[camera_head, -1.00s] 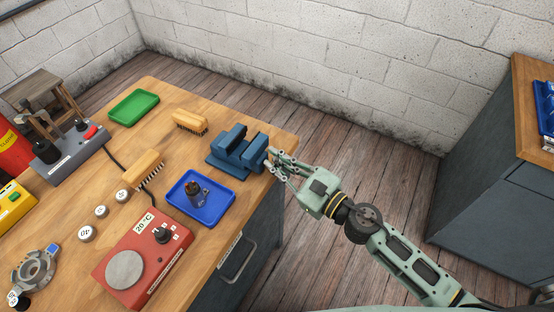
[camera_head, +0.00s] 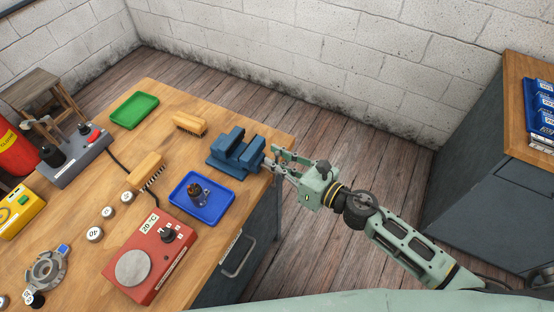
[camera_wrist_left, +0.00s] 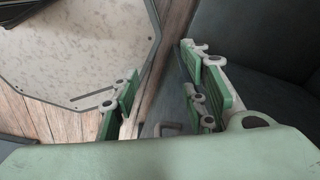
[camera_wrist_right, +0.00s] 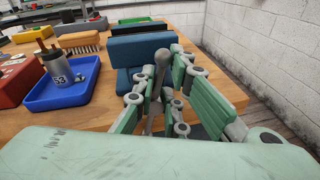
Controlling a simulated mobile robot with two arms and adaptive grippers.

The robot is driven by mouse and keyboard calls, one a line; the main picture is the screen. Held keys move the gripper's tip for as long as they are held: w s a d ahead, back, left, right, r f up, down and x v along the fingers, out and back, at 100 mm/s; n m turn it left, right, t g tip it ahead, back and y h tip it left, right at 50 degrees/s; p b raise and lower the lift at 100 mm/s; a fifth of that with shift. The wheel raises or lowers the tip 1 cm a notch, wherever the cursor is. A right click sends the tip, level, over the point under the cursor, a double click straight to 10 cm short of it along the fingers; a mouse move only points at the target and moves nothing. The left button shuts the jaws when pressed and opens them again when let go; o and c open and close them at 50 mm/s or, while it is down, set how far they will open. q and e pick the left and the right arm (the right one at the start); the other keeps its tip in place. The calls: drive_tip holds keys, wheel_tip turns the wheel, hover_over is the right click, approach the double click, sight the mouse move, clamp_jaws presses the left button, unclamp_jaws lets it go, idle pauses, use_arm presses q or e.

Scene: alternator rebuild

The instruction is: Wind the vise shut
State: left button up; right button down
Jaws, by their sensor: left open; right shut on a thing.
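The blue vise (camera_head: 236,153) stands at the right edge of the wooden workbench in the head view. Its jaws show a narrow gap between them. In the right wrist view the vise (camera_wrist_right: 140,48) is just beyond my fingers, with its grey handle bar (camera_wrist_right: 159,77) upright between them. My right gripper (camera_head: 277,165) is at the vise's screw end and is shut on the handle; it also shows in the right wrist view (camera_wrist_right: 160,105). My left gripper (camera_wrist_left: 160,95) is open and empty in the left wrist view, away from the vise.
Two brushes (camera_head: 190,124), a green tray (camera_head: 134,109) and a red heater (camera_head: 150,262) are also on the bench. Floor beyond the bench's right edge is clear.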

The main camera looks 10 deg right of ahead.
drive_tip(key=shift+s+a+f, duration=0.1)
drive_tip(key=shift+s+a, duration=0.2)
drive_tip(key=c, duration=1.9)
unclamp_jaws()
drive_tip(key=shift+s, duration=0.1)
drive_tip(key=shift+w+d, duration=0.1)
drive_tip(key=shift+w, duration=0.1)
drive_tip(key=shift+r, duration=0.2)
drive_tip(key=v, duration=1.2)
